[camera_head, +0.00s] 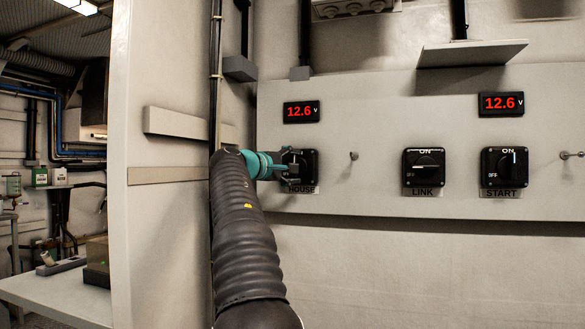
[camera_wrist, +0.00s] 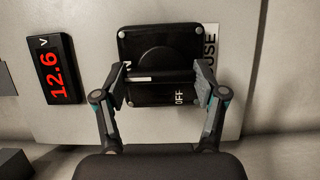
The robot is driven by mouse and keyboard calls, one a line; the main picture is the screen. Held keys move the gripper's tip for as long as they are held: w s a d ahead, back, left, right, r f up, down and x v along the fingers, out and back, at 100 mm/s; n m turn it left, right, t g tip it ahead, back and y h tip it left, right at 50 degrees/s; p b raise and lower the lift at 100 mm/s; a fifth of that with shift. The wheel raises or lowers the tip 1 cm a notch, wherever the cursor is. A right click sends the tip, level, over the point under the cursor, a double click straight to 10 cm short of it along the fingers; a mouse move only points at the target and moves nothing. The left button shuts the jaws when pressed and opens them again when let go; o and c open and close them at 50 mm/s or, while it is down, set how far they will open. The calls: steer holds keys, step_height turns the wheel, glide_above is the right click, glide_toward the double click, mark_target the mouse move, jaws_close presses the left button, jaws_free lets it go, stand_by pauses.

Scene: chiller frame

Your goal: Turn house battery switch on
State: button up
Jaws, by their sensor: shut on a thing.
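The HOUSE battery switch (camera_head: 311,160) is a black square plate on the grey panel, partly hidden by my gripper in the head view. In the wrist view the switch (camera_wrist: 158,45) appears turned sideways, with OFF below and part of ON at its left. Its knob bar lies across the picture, with its white mark (camera_wrist: 141,79) at the ON side. My gripper (camera_head: 287,168) is at the switch. In the wrist view its fingertips (camera_wrist: 161,84) are at the two ends of the knob bar, shut on it.
The LINK switch (camera_head: 424,168) and START switch (camera_head: 504,167) are farther right on the panel. Red displays reading 12.6 V are above HOUSE (camera_head: 301,112) and START (camera_head: 501,104). A small toggle (camera_head: 353,156) sticks out right of HOUSE. A wall edge (camera_head: 160,215) stands left of my arm.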

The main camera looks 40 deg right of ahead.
steer(key=o, duration=1.1)
steer(key=shift+o, duration=0.2)
steer(key=shift+a, duration=0.15)
steer(key=s+a, duration=0.1)
steer(key=a, duration=1)
steer(key=shift+a, duration=0.35)
